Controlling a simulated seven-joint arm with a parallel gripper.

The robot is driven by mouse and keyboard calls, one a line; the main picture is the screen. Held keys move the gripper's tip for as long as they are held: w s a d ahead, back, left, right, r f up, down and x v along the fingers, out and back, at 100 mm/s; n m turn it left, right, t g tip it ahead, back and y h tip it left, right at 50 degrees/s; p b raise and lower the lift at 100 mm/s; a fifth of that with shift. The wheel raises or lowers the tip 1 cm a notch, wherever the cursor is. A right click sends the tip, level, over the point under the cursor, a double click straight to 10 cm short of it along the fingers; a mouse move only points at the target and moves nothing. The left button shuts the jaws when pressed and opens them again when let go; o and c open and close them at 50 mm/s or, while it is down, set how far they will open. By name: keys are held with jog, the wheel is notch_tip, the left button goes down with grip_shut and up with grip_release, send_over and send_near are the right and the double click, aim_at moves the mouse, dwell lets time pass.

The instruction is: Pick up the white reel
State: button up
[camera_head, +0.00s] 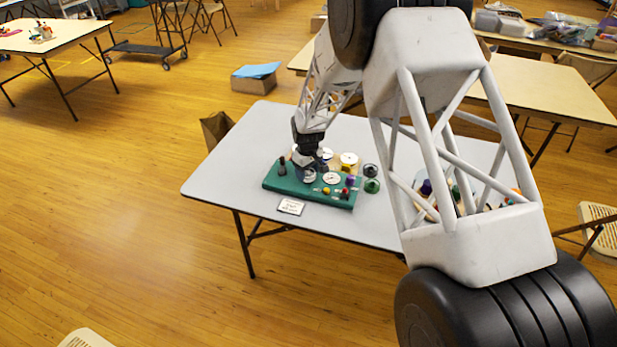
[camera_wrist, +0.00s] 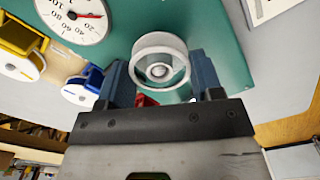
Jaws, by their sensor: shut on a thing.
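The white reel (camera_wrist: 160,48) shows in the wrist view as a round white spool with a hollow face, between the two blue-grey fingers of my gripper (camera_wrist: 161,82). The fingers are shut on its sides. Behind it lies the green board (camera_wrist: 122,42). In the head view my gripper (camera_head: 308,168) is over the left part of the green board (camera_head: 276,182) and hides most of what it holds. I cannot tell whether the reel touches the board.
In the wrist view a white dial (camera_wrist: 72,18), a yellow holder (camera_wrist: 18,36) and a blue holder (camera_wrist: 91,77) with white reels are left of the fingers. A dark upright item (camera_head: 282,167) stands left of my gripper. A white card (camera_head: 290,207) lies on the grey table (camera_head: 228,180).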

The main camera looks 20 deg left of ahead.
jog(key=shift+r, duration=3.55)
jog(key=shift+w+a, duration=0.1)
